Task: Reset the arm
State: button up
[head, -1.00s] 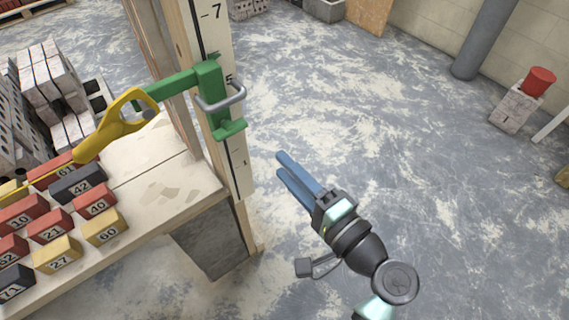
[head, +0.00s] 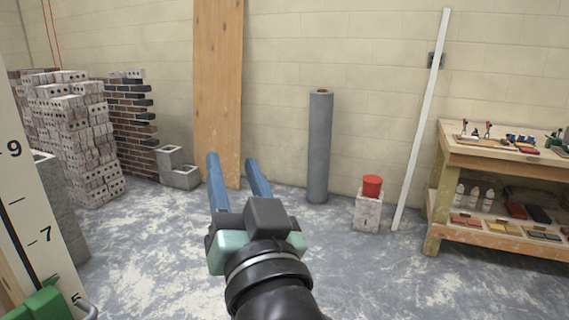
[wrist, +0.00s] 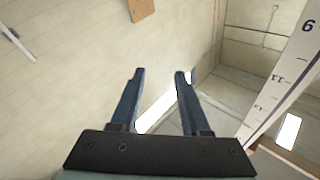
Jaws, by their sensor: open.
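My gripper (head: 236,172) is raised in front of the far wall in the head view, its two blue fingers apart and pointing up and away. Nothing is between the fingers. In the wrist view the open fingers (wrist: 158,76) point at the pale block wall, and the space between them is empty.
A numbered post (head: 32,215) with a green clamp (head: 45,303) stands close at the left. Farther off are a brick stack (head: 75,140), a plank (head: 218,90), a grey roll (head: 319,150) and a workbench (head: 490,160). The floor (head: 150,255) is clear.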

jog(key=s+d+r+t+h, duration=0.35)
jog(key=s+r, duration=0.25)
jog(key=r, duration=0.2)
jog(key=s+d+r+t+h, duration=0.25)
jog(key=s+r+t, duration=0.2)
jog(key=r, duration=0.45)
notch_tip(320, 180, up, 15)
jog(key=s+p, duration=0.1)
jog(key=p, duration=1.3)
jog(key=shift+f+h+p, duration=0.15)
jog(key=shift+h+p, duration=0.25)
jog(key=shift+a, duration=0.25)
